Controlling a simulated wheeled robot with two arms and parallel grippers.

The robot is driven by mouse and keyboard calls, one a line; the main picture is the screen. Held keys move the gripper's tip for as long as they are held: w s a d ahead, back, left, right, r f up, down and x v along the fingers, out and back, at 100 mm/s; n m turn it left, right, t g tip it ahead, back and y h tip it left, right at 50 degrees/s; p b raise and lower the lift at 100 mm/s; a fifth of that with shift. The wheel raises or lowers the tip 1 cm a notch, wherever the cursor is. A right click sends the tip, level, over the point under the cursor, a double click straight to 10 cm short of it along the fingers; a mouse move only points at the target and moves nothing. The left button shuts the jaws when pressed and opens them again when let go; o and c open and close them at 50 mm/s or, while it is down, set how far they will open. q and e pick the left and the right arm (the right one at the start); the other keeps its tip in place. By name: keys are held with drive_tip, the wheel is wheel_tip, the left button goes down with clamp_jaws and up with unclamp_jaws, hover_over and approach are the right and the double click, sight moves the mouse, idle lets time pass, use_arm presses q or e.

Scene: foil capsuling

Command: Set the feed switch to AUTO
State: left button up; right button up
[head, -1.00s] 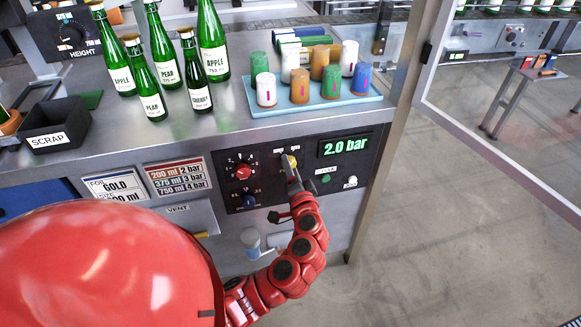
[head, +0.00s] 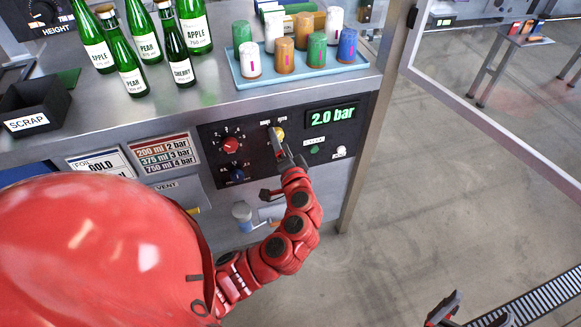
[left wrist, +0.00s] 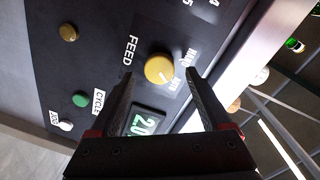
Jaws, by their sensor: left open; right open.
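The feed switch is a round yellow knob (left wrist: 159,69) with a pale pointer line, next to the FEED label on the black panel. In the head view the knob (head: 280,134) is partly hidden by my left gripper (head: 281,149). In the left wrist view the open fingers of my left gripper (left wrist: 160,88) lie either side of the knob, with gaps visible. My right gripper (head: 473,308) is open and empty over the floor at lower right.
On the same panel are a red dial (head: 230,145), a blue knob (head: 237,174), a green CYCLE button (head: 315,149) and a 2.0 bar display (head: 333,116). Bottles and a blue tray (head: 300,79) of capsules stand on the counter above.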

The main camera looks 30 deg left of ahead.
use_arm(q)
drive_tip(key=b+v, duration=0.3)
drive_tip(key=v, duration=1.2)
drive_tip(key=shift+s+d+b, duration=0.15)
drive_tip(key=shift+d+b, duration=0.05)
drive_tip(key=shift+b, duration=0.15)
